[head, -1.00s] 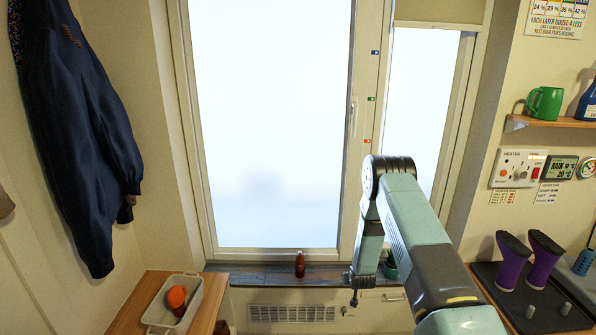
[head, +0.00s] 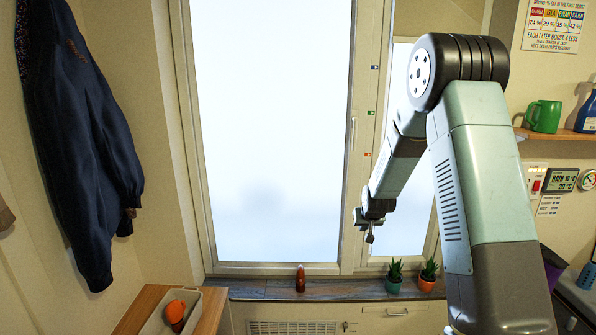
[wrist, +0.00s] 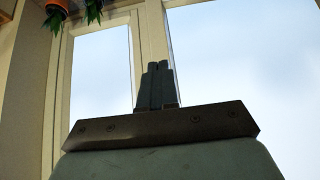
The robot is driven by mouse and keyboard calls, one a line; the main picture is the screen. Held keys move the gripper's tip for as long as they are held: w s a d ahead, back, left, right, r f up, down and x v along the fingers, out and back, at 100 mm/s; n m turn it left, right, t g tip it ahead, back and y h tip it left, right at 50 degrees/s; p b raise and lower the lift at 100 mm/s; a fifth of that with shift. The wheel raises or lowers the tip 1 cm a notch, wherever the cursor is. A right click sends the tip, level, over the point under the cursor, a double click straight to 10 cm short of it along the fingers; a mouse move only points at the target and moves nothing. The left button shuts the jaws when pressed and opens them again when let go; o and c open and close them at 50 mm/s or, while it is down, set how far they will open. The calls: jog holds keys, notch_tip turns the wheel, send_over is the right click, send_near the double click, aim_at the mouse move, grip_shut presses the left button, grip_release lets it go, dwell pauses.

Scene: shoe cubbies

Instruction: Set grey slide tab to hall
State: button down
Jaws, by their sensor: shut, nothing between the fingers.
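I cannot make out the grey slide tab for certain. Beside the vent grille (head: 292,328) under the window sill, a small dark knob-like piece (head: 345,326) sits on a pale strip, its markings unreadable. My gripper (head: 370,236) is shut and empty, raised in front of the window frame, above the sill and apart from everything. In the wrist view its fingers (wrist: 157,86) are together, with window panes behind. My arm hides part of the heater panel (head: 535,182), whose red switch still shows.
A wooden bench (head: 140,308) with a tray (head: 208,308) is at the left. A dark jacket (head: 75,140) hangs on the left wall.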

jog(key=s+f+v, duration=0.2)
jog(key=v, duration=2.9)
jog(key=s+r+g, duration=0.1)
jog(key=s+r, duration=0.1)
jog(key=s, duration=1)
jog(key=s+r, duration=0.3)
jog(key=s, duration=1)
jog(key=shift+d+g, duration=0.3)
jog(key=shift+g, duration=0.1)
jog(key=shift+s, duration=0.1)
